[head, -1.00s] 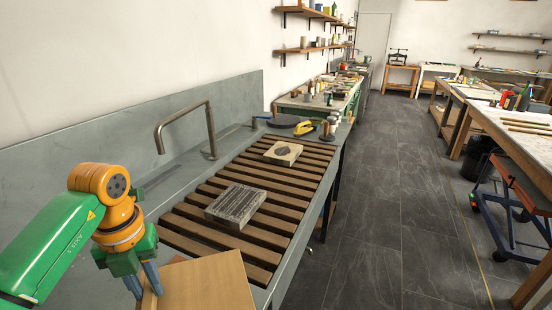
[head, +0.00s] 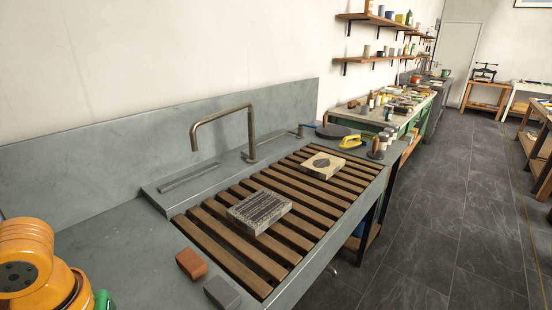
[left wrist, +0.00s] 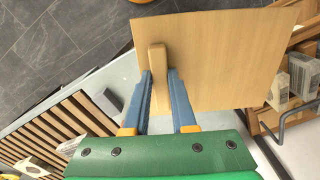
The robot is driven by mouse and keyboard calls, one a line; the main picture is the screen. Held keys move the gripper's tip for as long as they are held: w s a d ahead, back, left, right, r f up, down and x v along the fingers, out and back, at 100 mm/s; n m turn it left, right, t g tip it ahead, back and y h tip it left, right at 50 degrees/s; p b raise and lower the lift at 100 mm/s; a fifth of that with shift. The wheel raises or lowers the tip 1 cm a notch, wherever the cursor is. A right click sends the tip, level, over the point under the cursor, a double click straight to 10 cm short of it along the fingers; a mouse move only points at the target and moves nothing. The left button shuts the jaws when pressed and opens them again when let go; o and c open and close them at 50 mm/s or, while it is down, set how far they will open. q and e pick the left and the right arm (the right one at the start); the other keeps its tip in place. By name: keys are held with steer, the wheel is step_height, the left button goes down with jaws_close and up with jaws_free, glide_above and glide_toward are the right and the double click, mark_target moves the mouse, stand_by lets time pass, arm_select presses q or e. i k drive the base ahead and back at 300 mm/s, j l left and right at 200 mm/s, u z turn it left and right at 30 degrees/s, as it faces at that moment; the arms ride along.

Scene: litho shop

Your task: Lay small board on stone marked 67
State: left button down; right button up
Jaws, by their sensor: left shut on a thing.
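The small board (left wrist: 215,60) is a pale flat wooden panel with a wooden grip bar (left wrist: 157,62) on its face. My left gripper (left wrist: 160,80) is shut on this bar in the left wrist view, and the board is held beyond the fingers. In the head view only my orange arm joint shows at the lower left; board and fingers are out of frame. Two stones lie on the slatted rack: a grey stone (head: 259,210) with dark lined markings, nearer, and a cream stone (head: 323,166) with a dark patch, farther. I cannot read the number 67 on either. My right gripper is not in view.
A red-brown block (head: 191,264) and a grey block (head: 222,292) lie on the sink's near ledge. A bent tap (head: 250,135) stands behind the slatted rack (head: 220,240). A yellow-handled tool (head: 351,142) and a dark disc (head: 333,131) are at the far end.

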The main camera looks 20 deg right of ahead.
mark_target(323, 162)
steer(key=i+l, duration=0.15)
steer(key=l, duration=0.35)
steer(key=i+l+u, duration=0.1)
steer(key=l, duration=0.45)
steer(key=i+l, duration=0.15)
steer(key=l, duration=0.35)
steer(key=i+l+u, duration=0.1)
steer(key=l, duration=0.45)
steer(key=i+l, duration=0.15)
steer(key=l, duration=0.4)
steer(key=i+l+u, duration=0.15)
steer(key=i+l, duration=0.55)
steer(key=i+l+u, duration=0.2)
steer(key=i+l, duration=0.4)
steer(key=l, duration=0.15)
